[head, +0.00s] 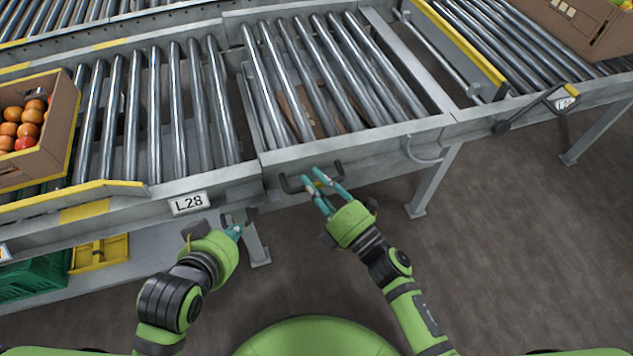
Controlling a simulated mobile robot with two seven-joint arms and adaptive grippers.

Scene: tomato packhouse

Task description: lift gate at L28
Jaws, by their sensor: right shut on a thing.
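The roller gate (355,140) is the conveyor section right of the white L28 sign (189,203). Its left front corner looks slightly higher than the neighbouring rail, but I cannot tell how far it is raised. A dark handle (291,184) sits on its front face at the left. My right gripper (318,186) is shut on this handle, its teal fingers partly hiding the bar. My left gripper (238,230) is below the rail, right of the sign, close to a small dark fitting (251,214). Its fingertips are too small and overlapped to tell whether they are open.
A grey curved handle (425,160) is on the gate's right front. A box of tomatoes (45,155) is on the left rollers. Green (35,278) and yellow (98,256) crates lie below. The floor at right is clear.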

